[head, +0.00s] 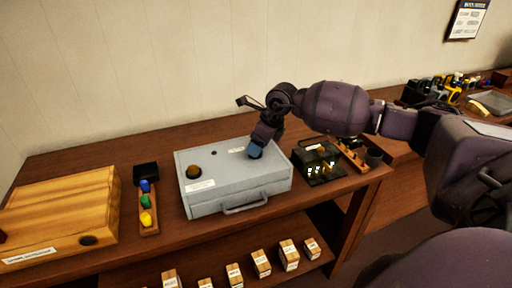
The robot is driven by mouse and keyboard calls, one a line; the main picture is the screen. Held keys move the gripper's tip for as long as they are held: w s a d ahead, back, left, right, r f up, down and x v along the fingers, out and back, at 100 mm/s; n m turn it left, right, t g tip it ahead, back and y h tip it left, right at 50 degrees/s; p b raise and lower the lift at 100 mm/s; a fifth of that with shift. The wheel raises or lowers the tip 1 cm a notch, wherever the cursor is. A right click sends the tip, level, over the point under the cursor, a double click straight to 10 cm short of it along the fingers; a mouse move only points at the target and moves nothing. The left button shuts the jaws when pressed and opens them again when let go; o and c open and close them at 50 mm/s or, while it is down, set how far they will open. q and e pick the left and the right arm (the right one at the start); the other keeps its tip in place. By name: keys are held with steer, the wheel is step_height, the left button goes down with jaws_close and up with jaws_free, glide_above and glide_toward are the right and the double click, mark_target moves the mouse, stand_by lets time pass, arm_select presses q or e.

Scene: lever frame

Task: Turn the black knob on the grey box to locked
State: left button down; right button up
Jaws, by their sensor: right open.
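The grey box (225,197) sits on the wooden table in the middle of the head view, with a handle (243,207) on its front. A round brownish-gold piece (193,172) is on the left of its lid, and a small dark spot (214,153) is near the back. My right gripper (256,150) points down over the right back part of the lid, with a blue part at its tip. It is open; I cannot tell whether it touches anything. No black knob shows clearly; the gripper may hide it. My left gripper is not in view.
A wooden box (65,215) stands at the left, beside a rack (148,212) of blue, green and yellow pieces. A black device (319,164) with switches and a dark cup (373,157) are on the right. Several labelled wooden blocks (262,263) stand on the lower shelf.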

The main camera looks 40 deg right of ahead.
steer(key=shift+x, duration=1.05)
steer(key=shift+c, duration=0.4)
